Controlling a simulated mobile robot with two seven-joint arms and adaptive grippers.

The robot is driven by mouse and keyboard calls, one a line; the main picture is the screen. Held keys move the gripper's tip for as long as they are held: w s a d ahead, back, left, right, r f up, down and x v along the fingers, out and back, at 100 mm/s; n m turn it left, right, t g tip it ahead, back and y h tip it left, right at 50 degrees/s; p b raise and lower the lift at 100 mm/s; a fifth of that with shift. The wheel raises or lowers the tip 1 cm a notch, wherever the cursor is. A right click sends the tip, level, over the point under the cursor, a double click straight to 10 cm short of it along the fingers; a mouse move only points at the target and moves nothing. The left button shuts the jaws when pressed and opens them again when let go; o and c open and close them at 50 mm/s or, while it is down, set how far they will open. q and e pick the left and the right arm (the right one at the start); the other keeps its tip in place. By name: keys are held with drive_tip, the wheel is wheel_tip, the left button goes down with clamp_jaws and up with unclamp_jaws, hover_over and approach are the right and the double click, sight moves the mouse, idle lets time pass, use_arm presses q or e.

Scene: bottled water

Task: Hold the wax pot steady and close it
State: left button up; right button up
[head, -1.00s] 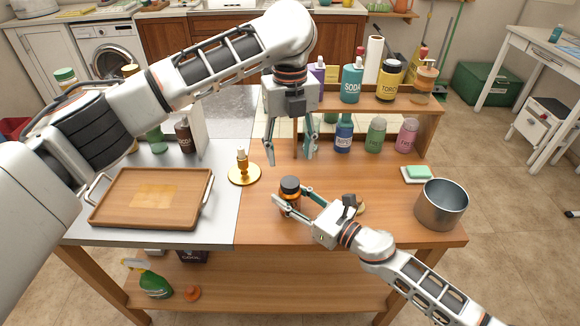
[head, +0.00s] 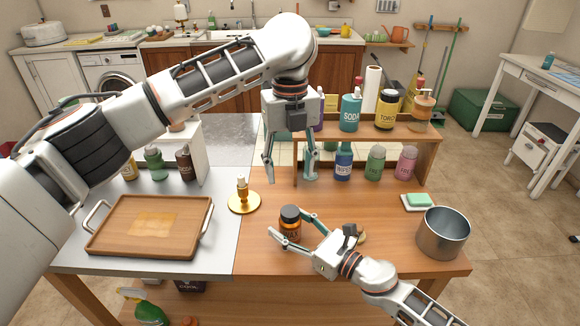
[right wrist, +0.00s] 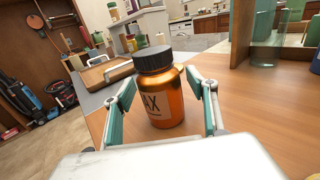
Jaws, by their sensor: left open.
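The wax pot (head: 290,236) is a small amber jar with a black lid (head: 290,212) on its top. It stands upright on the wooden table. My right gripper (head: 286,222) is low at the table, its fingers apart on either side of the pot. In the right wrist view the pot (right wrist: 163,100) stands between the two fingers, with its label partly visible and the lid (right wrist: 153,59) level on it. I cannot tell whether the lid is fully tightened. My left gripper (head: 289,178) is open and empty, pointing down, above and behind the pot.
A gold candle holder (head: 244,202) stands left of the pot, with a wooden tray (head: 190,240) farther left. A steel pot (head: 443,235) and a soap dish (head: 418,208) are at the right. A shelf (head: 430,150) with several bottles stands behind.

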drive_tip(key=v, duration=1.2)
